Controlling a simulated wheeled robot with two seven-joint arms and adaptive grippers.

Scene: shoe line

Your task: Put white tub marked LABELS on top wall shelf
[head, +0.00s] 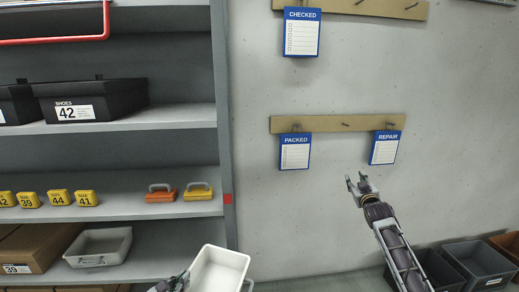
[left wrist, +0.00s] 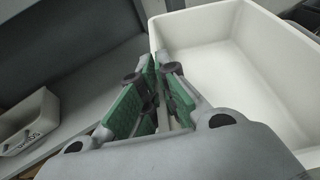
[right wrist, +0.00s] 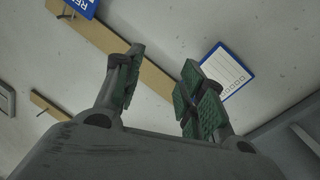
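A white tub (head: 222,266) is at the bottom middle of the head view, tilted, its inside empty. It fills the right of the left wrist view (left wrist: 235,60). My left gripper (head: 178,284) is at its left wall, fingers close together with the tub's rim apparently between them (left wrist: 158,90). No marking on this tub is visible. The highest visible shelf (head: 165,19) is at top left. My right gripper (head: 362,182) is open and empty before the wall.
Black boxes marked 42 (head: 92,98) stand on the shelf below the top one. Lower are yellow size blocks (head: 58,198), orange (head: 160,194) and yellow (head: 197,192) handled items. A shelf upright (head: 222,120) separates the shelves from the wall. Dark bins (head: 478,262) stand lower right.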

